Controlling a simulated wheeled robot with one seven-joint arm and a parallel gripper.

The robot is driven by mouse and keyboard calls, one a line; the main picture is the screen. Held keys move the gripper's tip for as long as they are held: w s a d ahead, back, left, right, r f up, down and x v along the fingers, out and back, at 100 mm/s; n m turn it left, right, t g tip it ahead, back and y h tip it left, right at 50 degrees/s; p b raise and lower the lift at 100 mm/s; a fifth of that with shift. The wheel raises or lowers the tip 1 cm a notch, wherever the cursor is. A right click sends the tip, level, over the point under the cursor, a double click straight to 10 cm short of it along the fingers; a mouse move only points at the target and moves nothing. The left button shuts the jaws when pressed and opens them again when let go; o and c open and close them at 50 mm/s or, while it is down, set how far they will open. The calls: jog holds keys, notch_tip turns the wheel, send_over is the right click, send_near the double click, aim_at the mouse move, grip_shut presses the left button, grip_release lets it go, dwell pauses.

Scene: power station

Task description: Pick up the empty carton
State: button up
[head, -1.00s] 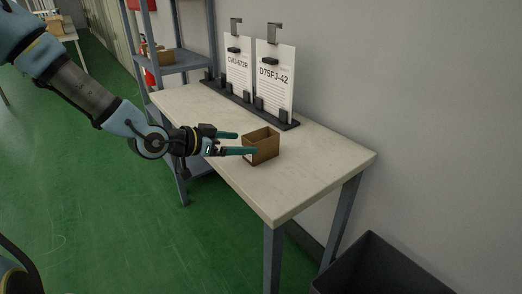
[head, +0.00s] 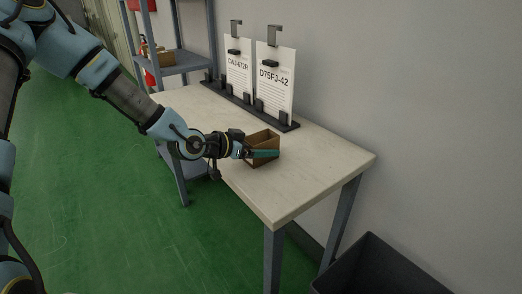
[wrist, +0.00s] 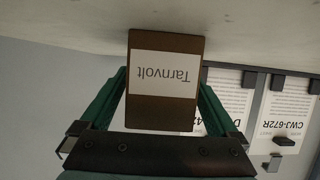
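The carton (head: 262,138) is a small brown open-topped box, upright on the pale table top near its front edge. In the wrist view the carton (wrist: 163,115) appears upside down, with a white "Tarnvolt" label facing the camera. My gripper (head: 262,152) has reached around the carton, one teal finger running along its near side. In the wrist view my gripper (wrist: 162,80) is open, with a finger on either side of the carton. Whether the fingers touch it is unclear. The far finger is mostly hidden in the head view.
The table (head: 310,170) stands against a grey wall. A black rack (head: 247,104) behind the carton holds two label cards, CWJ-672R (head: 238,75) and D75FJ-42 (head: 275,85). A dark bin (head: 375,270) stands at lower right. The table's right side is clear.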

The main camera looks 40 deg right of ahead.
jog(key=c, duration=1.2)
jog(key=shift+r, duration=0.1)
